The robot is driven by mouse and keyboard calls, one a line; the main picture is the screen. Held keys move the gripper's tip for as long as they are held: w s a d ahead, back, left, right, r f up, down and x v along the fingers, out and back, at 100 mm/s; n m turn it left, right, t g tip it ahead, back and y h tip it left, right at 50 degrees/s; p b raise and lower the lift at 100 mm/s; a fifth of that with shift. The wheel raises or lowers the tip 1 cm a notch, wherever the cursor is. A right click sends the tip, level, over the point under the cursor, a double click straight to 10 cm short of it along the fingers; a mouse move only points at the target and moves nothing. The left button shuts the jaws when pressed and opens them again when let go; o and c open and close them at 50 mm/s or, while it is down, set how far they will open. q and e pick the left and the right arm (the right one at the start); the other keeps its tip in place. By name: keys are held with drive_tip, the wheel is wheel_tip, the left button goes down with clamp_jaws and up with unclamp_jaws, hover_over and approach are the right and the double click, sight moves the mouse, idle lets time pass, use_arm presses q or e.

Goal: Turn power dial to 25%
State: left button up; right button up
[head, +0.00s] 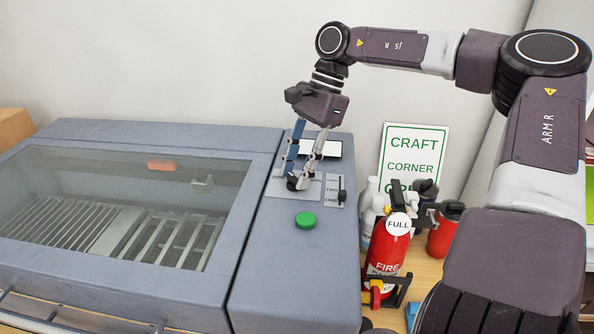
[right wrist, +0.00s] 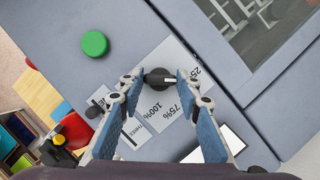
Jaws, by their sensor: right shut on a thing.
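The power dial (right wrist: 158,77) is a black knob with a raised bar, on a pale label plate (right wrist: 166,112) marked 25%, 75% and 100%. In the head view the dial (head: 292,185) is partly hidden by my fingers. My right gripper (right wrist: 157,78) is shut on the dial, one fingertip at each end of the bar. It also shows in the head view (head: 298,183), reaching down onto the panel. The dial's exact setting is hard to read. My left gripper is in neither view.
A green button (head: 305,220) sits in front of the dial. A machine with a glass lid (head: 130,200) fills the left. A red fire extinguisher (head: 388,250) and bottles stand right of the panel.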

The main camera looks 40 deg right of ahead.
drive_tip(key=shift+w+r, duration=0.1)
drive_tip(key=shift+r, duration=0.05)
idle(0.3)
drive_tip(key=o, duration=1.2)
drive_tip(key=shift+c, duration=0.2)
drive_tip(key=v, duration=1.2)
